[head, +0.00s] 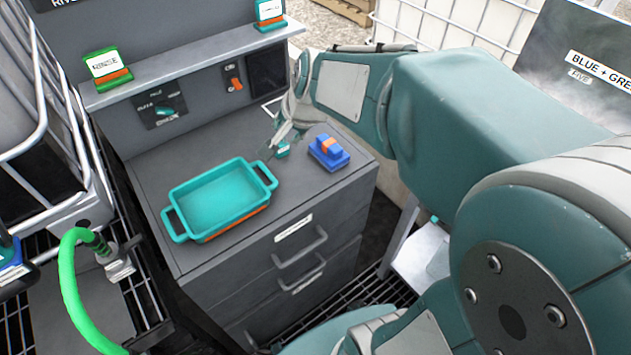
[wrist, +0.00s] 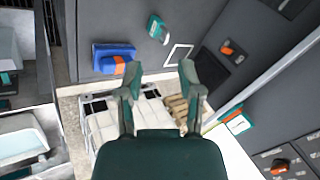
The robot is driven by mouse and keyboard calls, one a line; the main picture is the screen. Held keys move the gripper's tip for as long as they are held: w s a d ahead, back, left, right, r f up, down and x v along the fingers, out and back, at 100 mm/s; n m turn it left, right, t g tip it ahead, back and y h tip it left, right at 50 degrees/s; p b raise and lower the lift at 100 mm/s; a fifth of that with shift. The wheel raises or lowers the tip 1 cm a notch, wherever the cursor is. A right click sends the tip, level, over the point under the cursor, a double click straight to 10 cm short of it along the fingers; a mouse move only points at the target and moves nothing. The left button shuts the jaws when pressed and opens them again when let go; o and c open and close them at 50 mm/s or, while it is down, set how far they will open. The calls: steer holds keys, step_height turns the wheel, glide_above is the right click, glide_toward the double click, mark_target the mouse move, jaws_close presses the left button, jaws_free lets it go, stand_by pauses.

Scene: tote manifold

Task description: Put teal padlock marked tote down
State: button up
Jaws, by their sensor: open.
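A small teal block with a white patch (head: 282,150), which looks like the padlock, lies on the grey cabinet top. Its marking is too small to read. In the wrist view the same teal piece (wrist: 157,27) lies beyond my fingertips, with nothing touching it. My gripper (head: 284,132) is over the back right of the cabinet top; in the wrist view its two fingers (wrist: 160,68) stand apart with nothing between them. A teal tote-like tray (head: 215,200) with two handles sits on the cabinet top to the left, and it looks empty.
A blue block with an orange part (head: 329,152) sits right of the teal piece. A white square outline (wrist: 180,54) marks the cabinet top. A shelf (head: 190,62) behind bears a green-framed RINSE sign (head: 107,68). A green hose (head: 72,290) hangs at left.

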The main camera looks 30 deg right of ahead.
steer(key=s+a+r+n+h, duration=0.1)
steer(key=s+a+r+n, duration=0.1)
steer(key=s+n, duration=0.8)
steer(key=s, duration=0.8)
steer(key=shift+r+n+g, duration=0.15)
steer(key=shift+n+g, duration=0.15)
steer(key=shift+w+a, duration=0.1)
steer(key=shift+a, duration=0.05)
